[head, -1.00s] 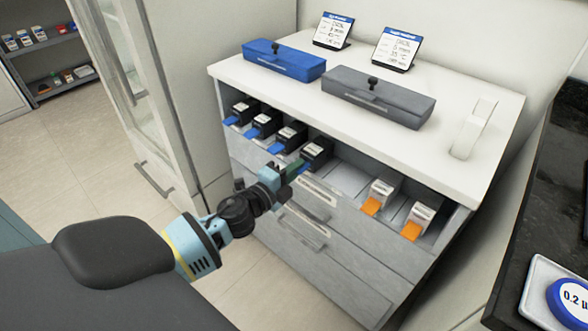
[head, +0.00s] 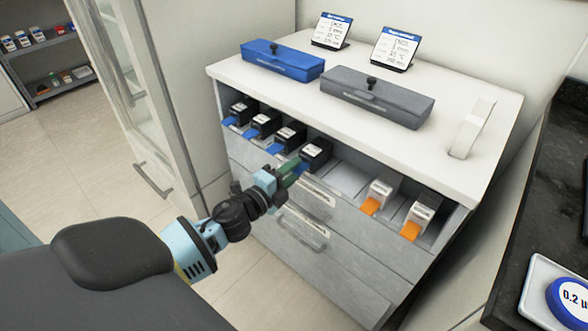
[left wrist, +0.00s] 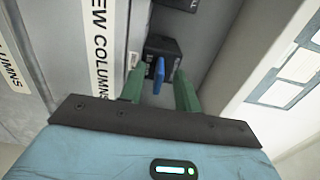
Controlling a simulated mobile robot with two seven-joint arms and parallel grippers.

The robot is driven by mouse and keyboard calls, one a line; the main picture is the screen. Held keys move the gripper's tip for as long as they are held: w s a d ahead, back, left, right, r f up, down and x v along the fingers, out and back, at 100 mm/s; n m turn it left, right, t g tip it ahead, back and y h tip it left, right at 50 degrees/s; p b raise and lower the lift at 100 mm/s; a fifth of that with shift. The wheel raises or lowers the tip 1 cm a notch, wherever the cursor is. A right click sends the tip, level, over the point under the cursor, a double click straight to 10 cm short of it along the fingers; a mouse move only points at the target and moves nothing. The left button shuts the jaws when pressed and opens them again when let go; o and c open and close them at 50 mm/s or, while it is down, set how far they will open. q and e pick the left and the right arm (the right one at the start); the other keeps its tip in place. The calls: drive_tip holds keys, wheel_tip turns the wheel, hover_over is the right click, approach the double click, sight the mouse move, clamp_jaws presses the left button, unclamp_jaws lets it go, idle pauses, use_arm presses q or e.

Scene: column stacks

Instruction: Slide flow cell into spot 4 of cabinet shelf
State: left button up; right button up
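The flow cell, a black box with a white label and a blue tab (head: 316,151), sits in the cabinet shelf (head: 348,177) as the rightmost of the row of black boxes. It also shows in the left wrist view (left wrist: 163,46), its blue tab (left wrist: 158,70) pointing at my gripper. My left gripper (head: 287,174) is just in front of it, outside the shelf. In the left wrist view its two green fingers (left wrist: 159,92) are apart, either side of the tab's end, with visible gaps. My right gripper is not in view.
Several similar black boxes with blue tabs (head: 263,126) stand to its left. Two white boxes with orange tabs (head: 380,193) stand at the right, beyond an empty stretch of shelf. Drawers with handles (head: 304,236) lie below. A blue case (head: 284,58) and grey case (head: 378,96) lie on top.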

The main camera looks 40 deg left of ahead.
use_arm(q)
drive_tip(key=s, duration=0.7)
drive_tip(key=shift+a, duration=0.25)
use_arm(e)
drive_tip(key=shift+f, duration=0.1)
use_arm(q)
drive_tip(key=shift+w, duration=0.1)
